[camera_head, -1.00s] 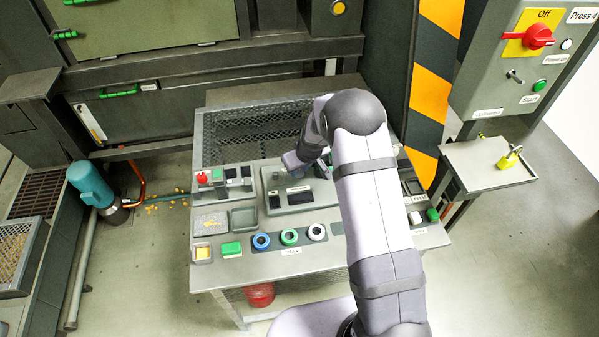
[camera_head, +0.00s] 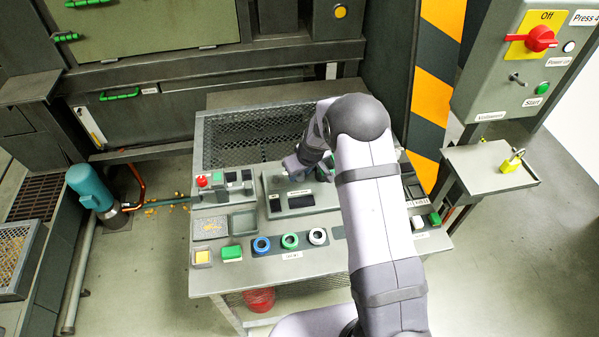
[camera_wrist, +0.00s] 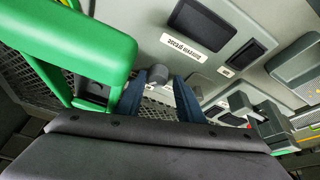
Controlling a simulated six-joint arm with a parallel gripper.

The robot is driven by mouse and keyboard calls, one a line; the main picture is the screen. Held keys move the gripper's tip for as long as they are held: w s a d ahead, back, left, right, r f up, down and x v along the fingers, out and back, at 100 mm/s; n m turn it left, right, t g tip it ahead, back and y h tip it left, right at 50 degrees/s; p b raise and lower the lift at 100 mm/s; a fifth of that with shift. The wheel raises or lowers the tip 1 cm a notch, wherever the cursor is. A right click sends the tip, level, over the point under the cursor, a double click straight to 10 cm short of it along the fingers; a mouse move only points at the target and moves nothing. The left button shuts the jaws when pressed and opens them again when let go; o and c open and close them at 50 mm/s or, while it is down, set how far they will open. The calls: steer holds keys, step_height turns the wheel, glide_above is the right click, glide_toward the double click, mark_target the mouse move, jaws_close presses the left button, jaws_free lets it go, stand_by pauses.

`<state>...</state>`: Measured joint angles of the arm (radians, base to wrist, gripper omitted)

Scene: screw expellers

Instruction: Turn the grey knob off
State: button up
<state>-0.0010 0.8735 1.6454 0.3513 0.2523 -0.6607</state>
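The grey knob (camera_wrist: 158,76) stands on a grey control box (camera_wrist: 150,20) in the wrist view, near a label and a dark display (camera_wrist: 203,23). My gripper (camera_wrist: 158,98) shows two dark blue fingers, spread apart. The knob appears in the gap between them, a little beyond the fingertips. I see no clear contact on either side. In the head view my gripper (camera_head: 297,168) is low over the control box (camera_head: 270,205), and my wrist hides most of the knob area.
A large green handle (camera_wrist: 85,45) stands close to the left of my fingers in the wrist view. Black switches (camera_wrist: 240,103) lie to the right. The console (camera_head: 215,280) also carries ring-shaped parts and a red button (camera_head: 202,181). A red switch (camera_head: 540,38) is on the right cabinet.

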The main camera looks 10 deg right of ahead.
steer(key=shift+w+d+r, duration=0.1)
steer(key=shift+d+r, duration=0.05)
steer(key=shift+d, duration=0.05)
steer(key=shift+r, duration=0.4)
steer(key=p+v, duration=0.3)
steer(key=v, duration=0.4)
steer(key=shift+s, duration=0.25)
steer(key=shift+a, duration=0.1)
